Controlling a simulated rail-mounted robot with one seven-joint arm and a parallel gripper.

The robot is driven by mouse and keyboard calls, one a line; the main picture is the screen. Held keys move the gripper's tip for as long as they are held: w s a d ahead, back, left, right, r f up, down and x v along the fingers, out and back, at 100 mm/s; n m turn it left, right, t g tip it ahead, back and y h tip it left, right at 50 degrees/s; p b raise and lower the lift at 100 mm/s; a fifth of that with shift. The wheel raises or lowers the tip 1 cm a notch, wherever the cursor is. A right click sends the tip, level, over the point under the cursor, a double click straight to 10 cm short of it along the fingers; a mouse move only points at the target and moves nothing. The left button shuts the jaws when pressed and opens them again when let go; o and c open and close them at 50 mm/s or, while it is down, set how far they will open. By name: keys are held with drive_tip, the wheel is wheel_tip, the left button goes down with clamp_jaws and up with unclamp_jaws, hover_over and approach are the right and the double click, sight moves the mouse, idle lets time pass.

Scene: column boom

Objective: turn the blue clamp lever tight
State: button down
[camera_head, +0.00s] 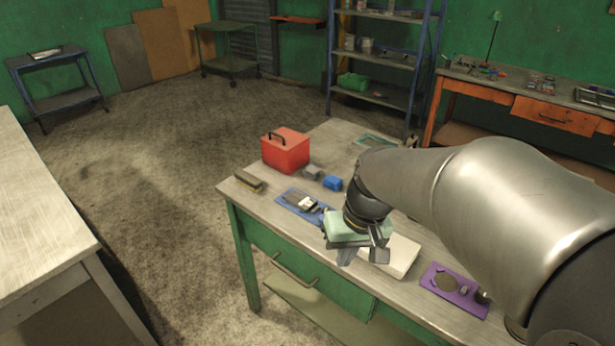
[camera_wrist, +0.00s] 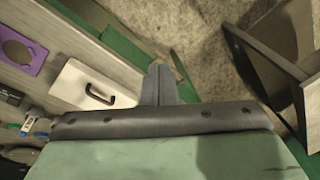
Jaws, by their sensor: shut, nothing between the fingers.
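My gripper (camera_head: 346,258) hangs near the front edge of the workbench (camera_head: 233,200). Its fingers are together and empty, and they also show in the wrist view (camera_wrist: 160,82). A blue plate (camera_head: 286,196) with a grey and white device (camera_head: 303,203) on it lies just left of my wrist. A purple plate (camera_head: 440,281) with a grey disc and a small dark fitting lies to the right; it also shows in the wrist view (camera_wrist: 35,68). I cannot make out which part is the blue clamp lever. My wrist hides part of the bench.
A white box (camera_head: 404,258) with a black handle lies right of my gripper. A red box (camera_head: 285,150), a blue block (camera_head: 333,183), a small grey block (camera_head: 312,173) and a brush (camera_head: 249,181) stand behind and left. Open floor lies before the bench.

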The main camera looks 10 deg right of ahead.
drive_tip(key=w+d+f+t+y+b, duration=0.1)
drive_tip(key=w+d+f+t+b, duration=0.1)
drive_tip(key=w+d, duration=0.5)
drive_tip(key=w+d+f+t+y+b, duration=0.1)
drive_tip(key=w+d+f+y+b, duration=0.1)
drive_tip(key=w+d, duration=0.6)
drive_tip(key=w+f+b, duration=0.1)
drive_tip(key=w+f, duration=0.1)
drive_tip(key=w, duration=0.5)
drive_tip(key=shift+t, duration=0.4)
drive_tip(key=shift+f, duration=0.1)
drive_tip(key=p+x, duration=0.1)
drive_tip(key=x, duration=0.8)
drive_tip(key=shift+a+f, duration=0.15)
drive_tip(key=shift+a, duration=0.05)
drive_tip(key=a, duration=0.1)
drive_tip(key=a+p, duration=0.1)
drive_tip(key=a+f, duration=0.1)
drive_tip(key=a, duration=0.1)
drive_tip(key=shift+w+p, duration=0.3)
drive_tip(key=shift+w, duration=0.05)
drive_tip(key=shift+f+m+b, duration=0.1)
drive_tip(key=shift+m+b, duration=0.2)
drive_tip(key=shift+b, duration=0.15)
